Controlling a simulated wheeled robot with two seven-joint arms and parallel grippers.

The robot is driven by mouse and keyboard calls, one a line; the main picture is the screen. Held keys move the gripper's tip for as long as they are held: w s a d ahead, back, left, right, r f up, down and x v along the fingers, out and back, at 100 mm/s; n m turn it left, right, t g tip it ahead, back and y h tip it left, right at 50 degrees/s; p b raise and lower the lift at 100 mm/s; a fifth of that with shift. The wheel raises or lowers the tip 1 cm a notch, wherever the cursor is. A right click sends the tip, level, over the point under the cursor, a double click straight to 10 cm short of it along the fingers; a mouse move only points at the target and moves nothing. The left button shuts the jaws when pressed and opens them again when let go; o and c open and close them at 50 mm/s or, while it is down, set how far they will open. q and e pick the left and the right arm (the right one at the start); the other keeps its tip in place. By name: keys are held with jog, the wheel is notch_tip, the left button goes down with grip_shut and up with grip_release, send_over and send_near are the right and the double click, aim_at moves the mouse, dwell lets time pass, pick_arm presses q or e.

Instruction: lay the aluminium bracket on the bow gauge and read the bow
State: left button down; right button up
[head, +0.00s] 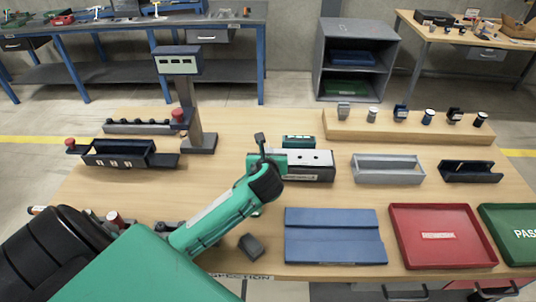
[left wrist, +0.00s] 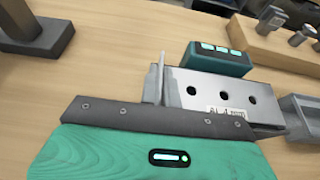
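The aluminium bracket (head: 312,158) is a pale silver piece with a row of holes and a white label. It lies right of the middle of the table, and the left wrist view shows it close up (left wrist: 208,86), its label reading about "AL 4 mm". A teal unit with a lit display, apparently part of the bow gauge (head: 299,141), stands just behind it (left wrist: 216,60); the figures are unreadable. My left gripper (head: 268,160) is at the bracket's left end. Its fingertips are hidden, so I cannot tell whether it touches or grips the bracket. My right gripper is out of view.
A grey tray (head: 388,180) and a dark holder (head: 470,171) stand right of the bracket. A blue mat (head: 335,247), red tray (head: 438,265) and green tray (head: 508,210) line the front. A wooden riser (head: 402,125) with small parts is behind. A display post (head: 195,120) stands left.

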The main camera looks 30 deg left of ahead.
pick_arm(q)
jog(key=shift+f, duration=0.2)
jog(key=shift+f, duration=0.4)
jog(key=c, duration=1.6)
grip_release()
jog(key=shift+c, duration=0.2)
jog(key=shift+r, duration=0.3)
jog(key=v, duration=1.2)
jog(key=shift+r+b, duration=0.25)
jog(key=shift+b, duration=0.15)
